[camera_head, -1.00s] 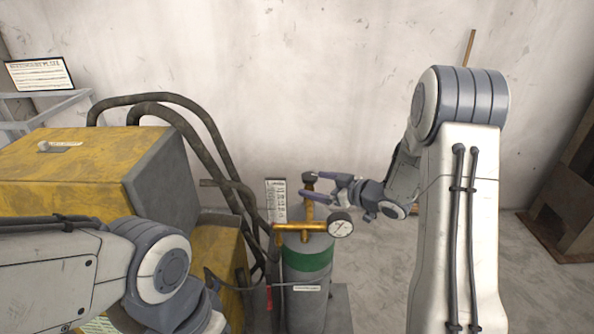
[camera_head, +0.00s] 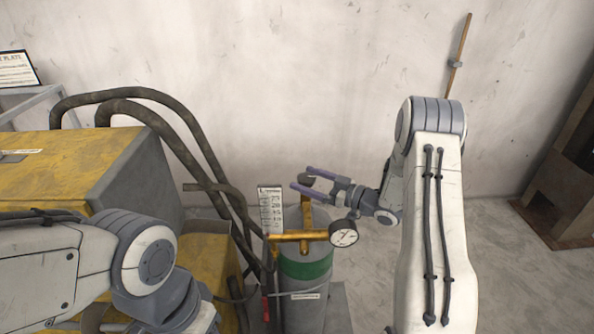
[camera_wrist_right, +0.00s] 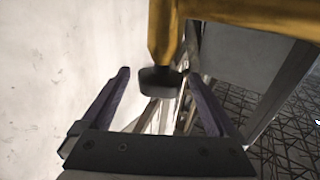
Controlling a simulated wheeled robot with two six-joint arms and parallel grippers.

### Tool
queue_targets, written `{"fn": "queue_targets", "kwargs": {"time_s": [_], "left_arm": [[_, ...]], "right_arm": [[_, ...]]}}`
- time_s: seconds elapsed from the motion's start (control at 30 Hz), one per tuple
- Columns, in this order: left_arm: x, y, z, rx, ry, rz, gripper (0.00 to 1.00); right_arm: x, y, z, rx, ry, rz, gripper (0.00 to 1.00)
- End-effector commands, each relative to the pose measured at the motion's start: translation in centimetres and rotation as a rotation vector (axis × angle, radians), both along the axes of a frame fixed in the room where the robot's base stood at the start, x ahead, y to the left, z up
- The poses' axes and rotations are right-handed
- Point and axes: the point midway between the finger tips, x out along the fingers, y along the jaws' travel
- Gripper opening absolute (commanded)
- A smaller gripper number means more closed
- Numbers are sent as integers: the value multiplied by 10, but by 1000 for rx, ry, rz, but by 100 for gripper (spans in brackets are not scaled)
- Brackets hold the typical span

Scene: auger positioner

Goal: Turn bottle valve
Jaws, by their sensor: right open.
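The grey gas bottle (camera_head: 306,303) with a green band stands upright in the head view, right of the yellow machine. Brass fittings (camera_head: 298,236) sit on its top, with a dark valve knob (camera_head: 317,183) at the far end. My right gripper (camera_head: 302,177) is open, reaching in from the right, its purple fingers at either side of the knob. In the right wrist view the dark knob (camera_wrist_right: 160,80) on its brass stem lies between the two open fingers. I cannot tell whether they touch it. My left arm shows at lower left; its gripper is out of view.
A round gauge (camera_head: 343,233) sticks out just below my right gripper. Thick dark hoses (camera_head: 178,143) arch from the yellow machine (camera_head: 75,168) to the left of the bottle. A white label plate (camera_head: 270,210) stands beside the fittings.

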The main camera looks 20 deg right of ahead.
Motion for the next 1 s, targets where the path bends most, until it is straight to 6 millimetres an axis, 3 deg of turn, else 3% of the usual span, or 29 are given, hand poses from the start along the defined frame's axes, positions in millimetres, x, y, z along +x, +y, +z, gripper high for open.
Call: {"fn": "queue_targets", "kwargs": {"time_s": [0.23, 0.6, 0.8, 0.83, 1.0], "left_arm": [[0, 0, 14, 0, 0, 1, 50], [0, 0, 14, 0, 0, 1, 50], [0, 0, 14, 0, 0, 1, 50], [0, 0, 15, 0, 0, 1, 50], [0, 0, 13, 0, 0, 1, 50]], "right_arm": [[24, 20, 1, 0, 1, -1, 94], [28, 22, 0, 0, 0, -4, 94], [28, 22, 0, 0, 0, -4, 17], [28, 22, 0, 0, 0, -4, 9], [28, 22, -1, 0, 0, 4, 9]]}}
